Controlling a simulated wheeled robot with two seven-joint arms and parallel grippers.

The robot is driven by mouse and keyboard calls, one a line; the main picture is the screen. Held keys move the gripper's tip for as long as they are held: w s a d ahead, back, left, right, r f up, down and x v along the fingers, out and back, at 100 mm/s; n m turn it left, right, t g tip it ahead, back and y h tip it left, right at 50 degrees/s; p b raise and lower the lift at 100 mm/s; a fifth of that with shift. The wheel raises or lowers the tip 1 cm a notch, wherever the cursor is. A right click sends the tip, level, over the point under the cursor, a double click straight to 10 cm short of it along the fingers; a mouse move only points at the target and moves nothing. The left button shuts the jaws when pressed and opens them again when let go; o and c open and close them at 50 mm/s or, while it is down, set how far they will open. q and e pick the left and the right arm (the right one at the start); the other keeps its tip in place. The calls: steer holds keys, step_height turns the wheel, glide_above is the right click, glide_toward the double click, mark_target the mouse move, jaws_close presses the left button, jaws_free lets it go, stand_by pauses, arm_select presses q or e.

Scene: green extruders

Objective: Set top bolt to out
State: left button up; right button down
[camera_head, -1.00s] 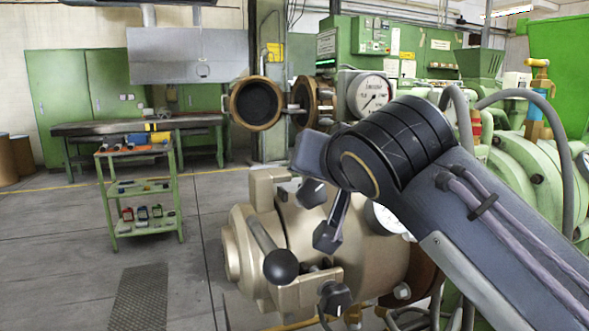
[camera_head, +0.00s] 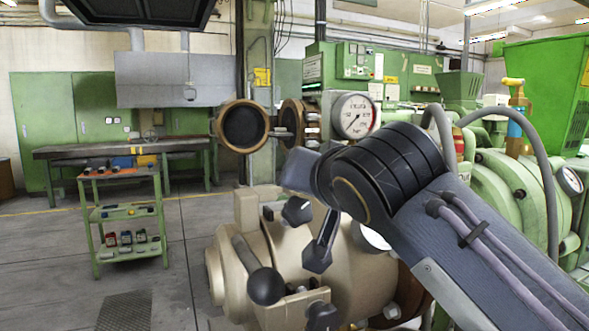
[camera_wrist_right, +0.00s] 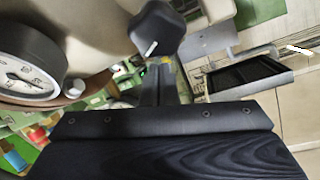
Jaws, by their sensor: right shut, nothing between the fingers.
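In the head view a beige cylindrical housing (camera_head: 290,245) has several bolts with dark faceted knobs. The topmost visible knob (camera_head: 297,211) is on its upper side, below the wrist of my right arm. Another dark knob (camera_head: 317,258) is lower, at the end of a short dark rod, and a third (camera_head: 322,316) is at the bottom edge. In the wrist view one dark knob (camera_wrist_right: 157,30) is just beyond the shut, empty fingers of my right gripper (camera_wrist_right: 157,75). I cannot tell if they touch. My arm hides part of the housing. My left gripper is not in view.
A lever with a black ball (camera_head: 266,286) stands at the housing's front. A round gauge (camera_head: 355,116) and an open round flange (camera_head: 243,127) are behind. Green machinery (camera_head: 500,180) crowds the right. A green cart (camera_head: 128,215) stands left, with open floor around it.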

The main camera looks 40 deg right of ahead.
steer(key=s+a+r+p, duration=0.2)
steer(key=s+r, duration=0.3)
steer(key=s, duration=0.2)
steer(key=shift+s+a, duration=0.3)
steer(key=shift+a, duration=0.05)
